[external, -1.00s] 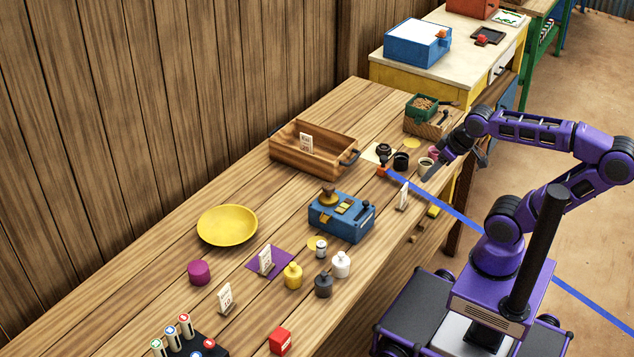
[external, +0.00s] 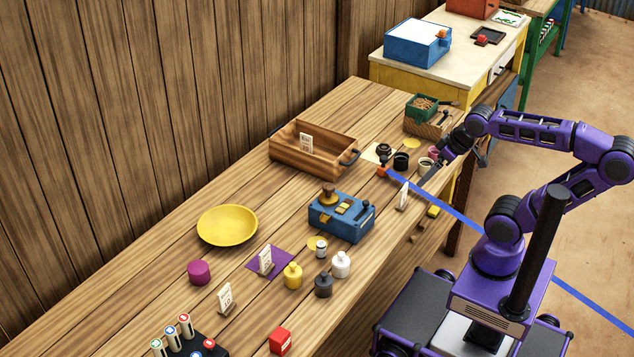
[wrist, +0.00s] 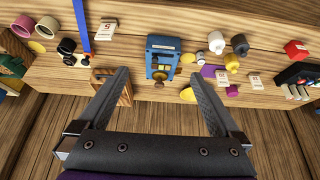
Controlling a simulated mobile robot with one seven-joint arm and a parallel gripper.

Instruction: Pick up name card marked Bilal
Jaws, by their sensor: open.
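Several pale upright cards stand on the long wooden table, and I cannot read a name on any of them. In the external view one card (external: 403,196) is at the near edge below my gripper (external: 436,170). Another card (external: 266,260) stands on a purple mat, a third card (external: 226,298) is further down the table, and another card (external: 306,143) is in the wooden crate. My gripper is open and empty above the right end of the table. In the wrist view my gripper (wrist: 160,80) has its fingers wide apart, with one card (wrist: 105,31) at upper left.
A blue device (external: 341,217) stands mid-table, with small bottles (external: 293,275) nearby. A wooden crate (external: 338,165), dark cups (external: 401,162) and a green box (external: 422,105) are near my gripper.

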